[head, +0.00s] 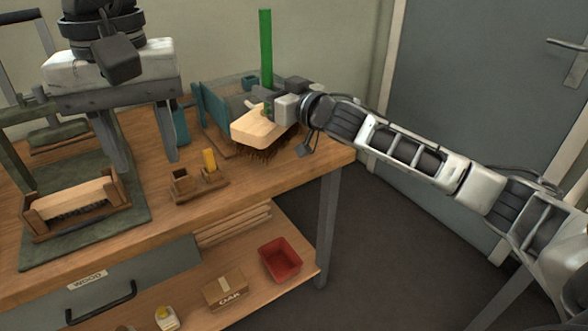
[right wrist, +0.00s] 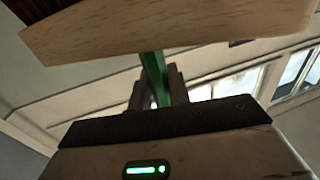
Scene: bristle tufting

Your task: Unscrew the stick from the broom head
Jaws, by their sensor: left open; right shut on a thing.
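The broom head (head: 262,125) is a pale wooden block with dark bristles pointing down, at the right end of the bench in the head view. The green stick (head: 266,48) stands up from it, nearly upright. My right gripper (head: 272,104) is shut on the stick low down, just above the block. In the right wrist view, the stick (right wrist: 153,68) runs between the fingers to the broom head (right wrist: 170,28). Whether the bristles touch the bench, I cannot tell. My left gripper (head: 146,162) is open and empty above the bench, left of the broom head.
A wooden cradle holding a brush block (head: 72,198) sits on a green mat (head: 130,222). A small wooden holder with a yellow peg (head: 209,160) stands mid-bench. A teal-sided fixture (head: 212,108) is behind the broom head. A red bin (head: 280,260) and carton (head: 226,290) occupy the lower shelf.

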